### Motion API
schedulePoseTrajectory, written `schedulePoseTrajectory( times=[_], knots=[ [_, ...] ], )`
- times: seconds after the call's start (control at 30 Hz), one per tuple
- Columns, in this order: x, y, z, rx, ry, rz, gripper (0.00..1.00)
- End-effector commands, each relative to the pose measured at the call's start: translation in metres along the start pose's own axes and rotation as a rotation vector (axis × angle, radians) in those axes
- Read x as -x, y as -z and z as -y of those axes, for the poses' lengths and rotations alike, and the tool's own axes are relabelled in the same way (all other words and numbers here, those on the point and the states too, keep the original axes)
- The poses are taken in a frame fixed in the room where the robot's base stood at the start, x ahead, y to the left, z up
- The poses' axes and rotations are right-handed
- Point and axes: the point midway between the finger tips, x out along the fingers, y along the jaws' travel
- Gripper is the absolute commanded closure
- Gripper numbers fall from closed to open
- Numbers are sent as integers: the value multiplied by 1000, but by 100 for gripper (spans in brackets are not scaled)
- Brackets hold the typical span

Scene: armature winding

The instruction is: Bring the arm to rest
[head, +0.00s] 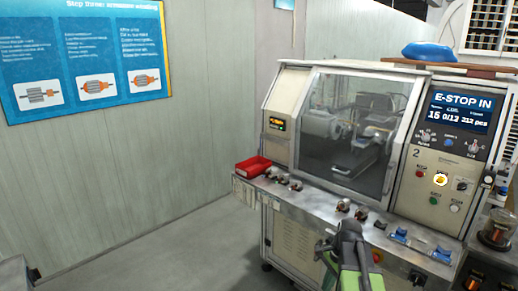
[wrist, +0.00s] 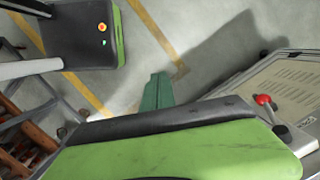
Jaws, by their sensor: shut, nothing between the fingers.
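My arm (head: 352,262) shows in the head view at the bottom, right of centre, in front of the winding machine's ledge. Its links are bright green and black. My gripper (wrist: 157,92) shows in the wrist view as dark green fingers, shut and empty, above bare floor. It touches nothing that I can see.
The winding machine (head: 290,92) stands close ahead; its screen (head: 459,110) reads E-STOP IN. The grey floor (head: 190,245) at left is clear.

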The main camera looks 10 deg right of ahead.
Motion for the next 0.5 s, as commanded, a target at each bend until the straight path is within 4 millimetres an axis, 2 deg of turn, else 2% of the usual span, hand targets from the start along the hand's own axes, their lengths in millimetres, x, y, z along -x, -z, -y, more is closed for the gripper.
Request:
schedulePoseTrajectory(
  times=[0.03,0.1,0.3,0.37,0.5],
  knots=[
    [-8,-37,9,115,-16,-12,100],
    [-16,-76,18,269,-34,-27,100],
    [-34,-164,22,719,-81,-75,100],
    [-37,-178,17,873,-97,-94,100],
    [-35,-169,8,1117,-123,-127,100]
  ],
)
